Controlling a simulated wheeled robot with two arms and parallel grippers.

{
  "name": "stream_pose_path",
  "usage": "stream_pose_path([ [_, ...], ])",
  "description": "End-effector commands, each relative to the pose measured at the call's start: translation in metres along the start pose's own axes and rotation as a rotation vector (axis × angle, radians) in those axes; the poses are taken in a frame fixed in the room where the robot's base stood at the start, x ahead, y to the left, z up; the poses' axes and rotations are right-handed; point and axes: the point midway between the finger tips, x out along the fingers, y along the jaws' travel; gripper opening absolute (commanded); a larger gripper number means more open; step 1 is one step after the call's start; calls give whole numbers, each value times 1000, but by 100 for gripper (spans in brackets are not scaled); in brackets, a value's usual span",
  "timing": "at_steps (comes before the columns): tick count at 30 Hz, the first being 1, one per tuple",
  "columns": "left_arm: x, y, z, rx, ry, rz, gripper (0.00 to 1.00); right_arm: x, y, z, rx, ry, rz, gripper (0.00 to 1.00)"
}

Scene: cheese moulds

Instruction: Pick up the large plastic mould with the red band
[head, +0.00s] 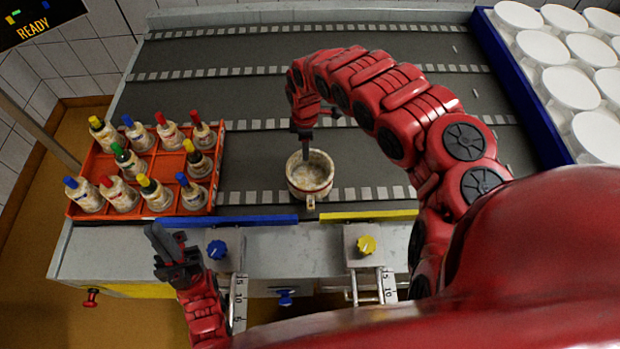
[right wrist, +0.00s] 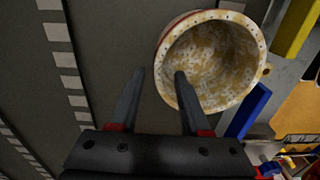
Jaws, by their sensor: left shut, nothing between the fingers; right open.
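The large mould with the red band (head: 310,187) stands upright on the dark conveyor near its front edge, its mouth open upward. It is off-white with brown stains and has a small tab at the front. It also shows in the right wrist view (right wrist: 215,62). My right gripper (head: 306,153) is open at the mould's far rim, pointing down. In the right wrist view, one finger (right wrist: 160,75) overlaps the mouth and the other lies outside the wall. I cannot tell whether either touches. My left gripper (head: 160,242) is shut and empty, in front of the conveyor.
An orange crate (head: 146,217) with several bottle-like containers with coloured caps stands left of the mould. A blue tray (head: 527,88) with several white rounds is at the right. Blue (head: 240,219) and yellow (head: 370,215) strips edge the conveyor's front. The belt behind the mould is clear.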

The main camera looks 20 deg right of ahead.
Motion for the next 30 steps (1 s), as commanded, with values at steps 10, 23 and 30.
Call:
stream_pose_path([
  [10, 11, 0, -2, 0, 0, 0, 0, 35, 1, 9, 1, 2, -3, 46],
  [23, 12, -1, -2, 0, 0, 0, 0, 52, 3, 11, 1, -1, 2, 46],
  [30, 12, -1, -2, 0, 0, 0, 0, 52, 3, 11, 1, -1, 2, 12],
])
